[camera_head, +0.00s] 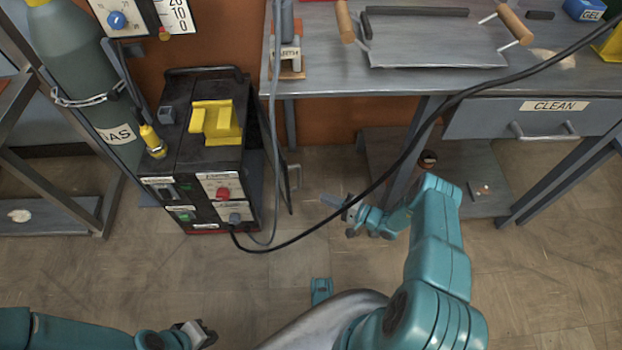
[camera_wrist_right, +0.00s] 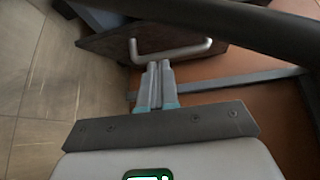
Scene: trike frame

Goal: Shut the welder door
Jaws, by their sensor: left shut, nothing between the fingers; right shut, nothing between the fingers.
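The welder (camera_head: 205,150) is a black box with a yellow bracket on top and knobs on its front. Its door (camera_head: 283,185) stands out at the right side, seen nearly edge-on and open, with a metal handle (camera_head: 297,175). In the right wrist view the door (camera_wrist_right: 112,42) is a dark panel, and its handle (camera_wrist_right: 175,52) lies just past my fingertips. My right gripper (camera_head: 326,200) is shut and empty, to the right of the door; it also shows in the wrist view (camera_wrist_right: 158,66). Whether it touches the handle is unclear. My left gripper (camera_head: 208,333) is shut and empty at the bottom.
A black cable (camera_head: 385,175) runs from the welder's front past my right gripper up to the bench (camera_head: 435,82). A grey hose (camera_head: 272,130) hangs beside the door. A gas cylinder (camera_head: 85,75) stands left of the welder. The floor in front is clear.

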